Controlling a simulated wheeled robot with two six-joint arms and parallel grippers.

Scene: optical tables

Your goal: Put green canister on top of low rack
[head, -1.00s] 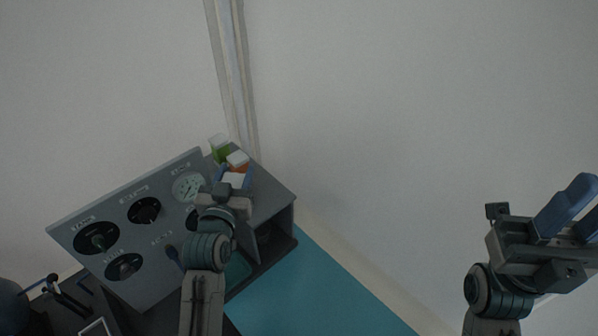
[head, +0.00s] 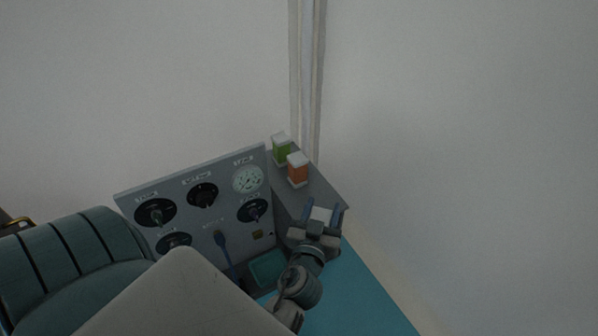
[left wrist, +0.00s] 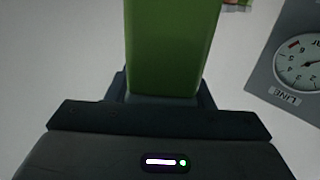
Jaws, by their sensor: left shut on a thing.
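My left gripper (head: 321,214) is shut on a green canister, whose white top (head: 320,213) shows between the blue fingers in the head view. Its green body (left wrist: 170,45) fills the middle of the left wrist view. The grey rack (head: 318,188) stands to the right of the gauge panel, and its near part is hidden by the gripper. The held canister appears over or just before the rack's near end; I cannot tell whether it touches. My right gripper is not in view.
A second green canister (head: 282,150) and an orange canister (head: 298,170) stand at the far part of the rack top. The gauge panel (head: 222,207) is close on the left. A teal tray (head: 268,268) lies before it. The wall rises behind.

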